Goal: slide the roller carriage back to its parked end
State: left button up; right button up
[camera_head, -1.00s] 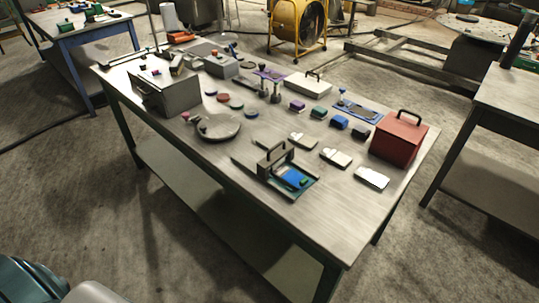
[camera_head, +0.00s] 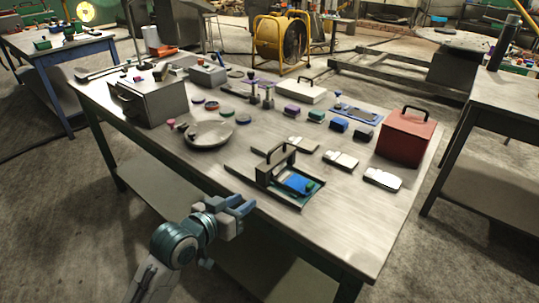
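The roller carriage appears to be the grey block with a dark arched handle (camera_head: 266,171), at the left end of a flat dark tray (camera_head: 308,204) near the table's front edge. A blue piece (camera_head: 298,184) with a small green part lies on the tray to the right of the carriage. My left gripper (camera_head: 247,205) is in front of the table edge, below and left of the carriage and apart from it. My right gripper is not in view.
A round grey pan (camera_head: 208,134) stands left of the tray. Pale flat pieces (camera_head: 340,160) and a red box with a handle (camera_head: 405,140) are to the right. A grey box (camera_head: 150,100) is at the left. The front right tabletop is clear.

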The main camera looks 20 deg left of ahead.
aim_at(273, 150)
pick_arm(q)
jog(key=w+r+t+h, duration=0.2)
jog(key=w+r, duration=0.1)
jog(key=r, duration=0.4)
jog(key=x, duration=0.6)
jog(key=p+x, duration=0.1)
jog(key=x, duration=0.3)
jog(key=shift+w+r, duration=0.1)
jog(key=shift+r, duration=0.3)
jog(key=shift+w+d, duration=0.15)
jog(key=shift+w, duration=0.3)
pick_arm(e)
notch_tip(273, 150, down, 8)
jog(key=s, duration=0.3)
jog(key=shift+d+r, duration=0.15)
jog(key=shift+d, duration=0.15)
pick_arm(q)
grip_shut()
